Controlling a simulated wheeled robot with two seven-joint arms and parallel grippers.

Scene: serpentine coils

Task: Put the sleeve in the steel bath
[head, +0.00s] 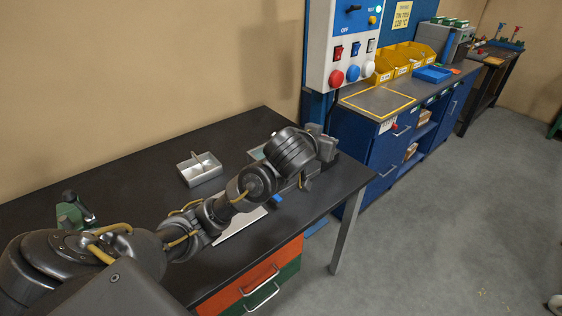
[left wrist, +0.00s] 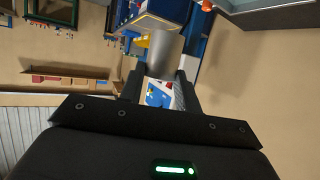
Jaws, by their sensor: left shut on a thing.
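My left arm reaches in from the left over the black bench in the head view, with its left gripper (head: 325,148) near the bench's right end. In the left wrist view the left gripper (left wrist: 160,84) is shut on a grey, smooth, cylinder-like piece, seemingly the sleeve (left wrist: 166,56). The sleeve cannot be made out in the head view, where the wrist blocks the fingertips. A small open steel container with a divider, seemingly the steel bath (head: 205,178), sits on the bench left of the gripper and apart from it. My right gripper is not in view.
The black bench (head: 135,172) has clear room around the steel container. A green device (head: 72,210) stands at its left. A switch panel (head: 342,45) rises behind the gripper. A blue cabinet bench (head: 385,150) with yellow bins (head: 400,60) stands beyond to the right.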

